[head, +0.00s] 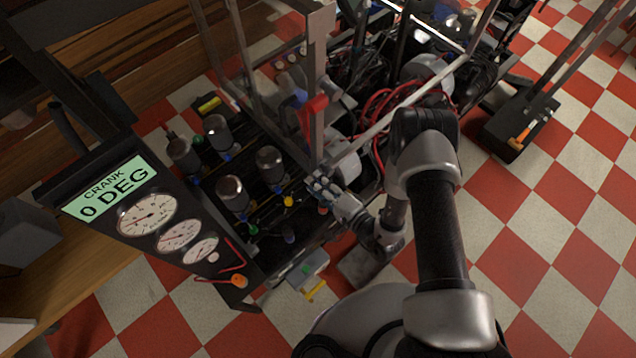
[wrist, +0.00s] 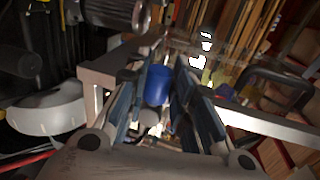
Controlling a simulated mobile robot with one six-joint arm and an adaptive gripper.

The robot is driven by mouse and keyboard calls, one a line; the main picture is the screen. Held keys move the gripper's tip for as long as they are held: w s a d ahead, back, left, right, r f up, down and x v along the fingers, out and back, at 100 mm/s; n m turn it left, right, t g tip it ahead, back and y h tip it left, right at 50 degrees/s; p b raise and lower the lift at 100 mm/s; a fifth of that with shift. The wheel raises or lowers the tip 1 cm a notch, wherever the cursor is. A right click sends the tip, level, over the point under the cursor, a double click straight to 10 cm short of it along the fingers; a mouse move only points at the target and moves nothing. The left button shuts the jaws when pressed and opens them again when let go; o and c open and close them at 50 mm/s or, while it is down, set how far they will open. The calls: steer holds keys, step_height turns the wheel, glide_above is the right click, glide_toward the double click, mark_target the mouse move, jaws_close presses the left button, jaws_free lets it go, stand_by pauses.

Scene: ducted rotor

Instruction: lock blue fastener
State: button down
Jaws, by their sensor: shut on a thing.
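In the wrist view a blue cylindrical fastener (wrist: 158,85) sits between the two fingers of my gripper (wrist: 160,100), which are closed on it. In the head view my gripper (head: 322,188) is at the right side of the rig, beside an upright post. The fastener it holds is hidden there by the fingers. A red lever-like part (head: 313,106) is on the post above the gripper. I cannot tell how far the fastener is turned.
A gauge panel (head: 134,188) reading "CRANK 0 DEG" stands at left. Several dark metal cylinders (head: 232,192) stand on the rig beside my gripper. Red cables (head: 378,105) and frame bars lie behind. A black foot (head: 520,128) is at right. Checkered floor is open at right.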

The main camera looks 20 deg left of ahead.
steer(key=shift+f, duration=0.15)
stand_by(0.4)
steer(key=c, duration=1.4)
jaws_free()
steer(key=shift+o, duration=0.2)
steer(key=v, duration=1.2)
